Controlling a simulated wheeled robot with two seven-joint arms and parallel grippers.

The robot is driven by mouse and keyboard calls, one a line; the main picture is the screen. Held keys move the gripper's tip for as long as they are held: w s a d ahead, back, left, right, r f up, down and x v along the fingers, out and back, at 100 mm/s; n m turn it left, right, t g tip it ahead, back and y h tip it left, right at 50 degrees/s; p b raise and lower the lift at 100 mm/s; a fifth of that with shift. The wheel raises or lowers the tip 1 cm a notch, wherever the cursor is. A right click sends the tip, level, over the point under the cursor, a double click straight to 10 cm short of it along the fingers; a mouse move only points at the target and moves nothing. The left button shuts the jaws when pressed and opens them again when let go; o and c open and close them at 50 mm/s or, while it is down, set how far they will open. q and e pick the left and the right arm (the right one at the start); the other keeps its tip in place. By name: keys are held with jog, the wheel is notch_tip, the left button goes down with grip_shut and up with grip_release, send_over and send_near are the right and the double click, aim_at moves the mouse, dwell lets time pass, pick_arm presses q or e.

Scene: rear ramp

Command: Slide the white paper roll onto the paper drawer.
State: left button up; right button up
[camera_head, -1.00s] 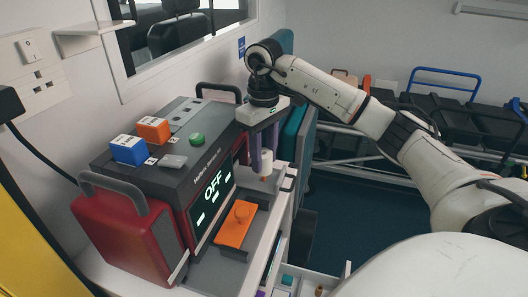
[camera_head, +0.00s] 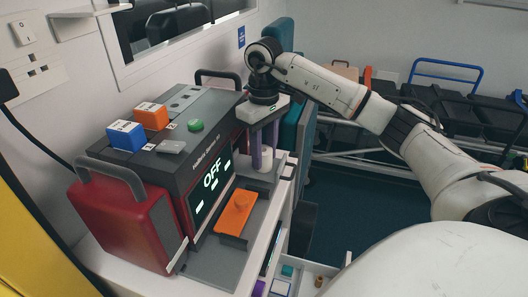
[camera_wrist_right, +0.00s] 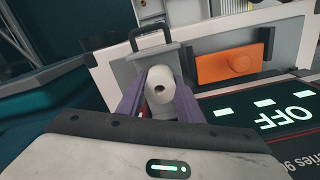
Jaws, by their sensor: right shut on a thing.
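The white paper roll (camera_head: 266,157) is small and is held between the purple fingers of my right gripper (camera_head: 264,163). In the right wrist view the roll (camera_wrist_right: 159,89) faces the camera with its dark core hole, one finger on each side. A pale grey open piece with a black handle (camera_wrist_right: 153,36), apparently the paper drawer, lies just beyond the roll. In the head view this drawer (camera_head: 288,171) is partly hidden by the fingers and roll. I cannot tell whether the roll touches it. My left gripper is not in view.
The dark monitor (camera_head: 212,173) shows OFF. An orange knobbed piece (camera_head: 236,212) sits on its front. A red handled module (camera_head: 127,225) stands at its left. Blue (camera_head: 126,135) and orange (camera_head: 152,116) blocks are on top. A lower drawer (camera_head: 300,281) holds small items.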

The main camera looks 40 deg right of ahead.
jog(key=shift+f, duration=0.25)
dwell(0.3)
jog(key=o, duration=1.1)
jog(key=shift+r, duration=0.1)
notch_tip(320, 180, up, 10)
jog(key=shift+r+p, duration=0.1)
jog(key=shift+p, duration=0.35)
